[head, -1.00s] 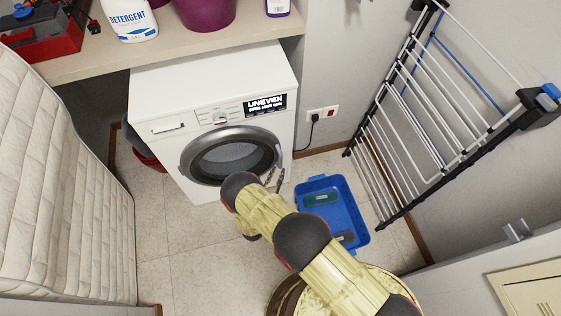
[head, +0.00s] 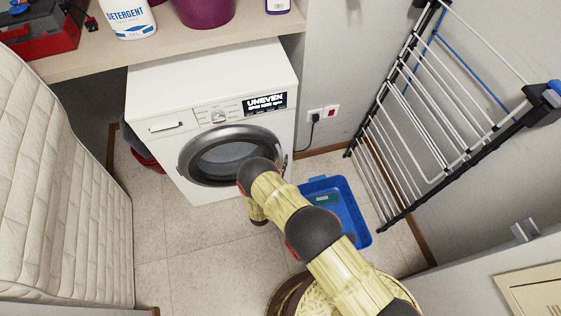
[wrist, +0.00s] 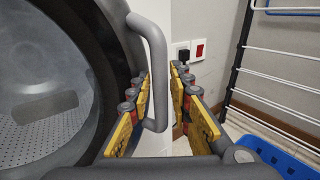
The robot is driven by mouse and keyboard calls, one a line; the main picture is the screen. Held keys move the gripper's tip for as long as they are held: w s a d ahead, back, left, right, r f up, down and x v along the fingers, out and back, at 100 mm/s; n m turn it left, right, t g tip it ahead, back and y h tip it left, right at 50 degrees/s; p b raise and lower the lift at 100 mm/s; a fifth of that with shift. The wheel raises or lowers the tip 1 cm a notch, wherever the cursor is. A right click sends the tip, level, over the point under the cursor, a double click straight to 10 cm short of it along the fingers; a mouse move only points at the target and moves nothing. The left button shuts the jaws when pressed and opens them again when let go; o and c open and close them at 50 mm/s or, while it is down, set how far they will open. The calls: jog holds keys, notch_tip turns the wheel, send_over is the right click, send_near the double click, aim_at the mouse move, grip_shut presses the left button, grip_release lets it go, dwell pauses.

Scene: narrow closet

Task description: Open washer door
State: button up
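The white washer (head: 211,85) stands under the counter, with its round door (head: 222,155) closed in the head view. In the wrist view the dark door rim and glass drum window (wrist: 45,90) fill the left side. The grey door handle (wrist: 157,65) runs upright between the two fingers of my gripper (wrist: 168,108). My gripper is open around the handle, the left finger on the door side and the right finger apart from it on the outer side. In the head view my arm hides most of the gripper and the door's lower right edge.
A blue tray (head: 352,213) lies on the floor right of the washer. A drying rack (head: 440,120) leans along the right wall, near a wall socket (head: 316,115). A mattress (head: 60,190) stands at left. The floor between (head: 190,245) is clear.

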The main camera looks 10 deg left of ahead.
jog(key=shift+c, duration=0.9)
grip_shut()
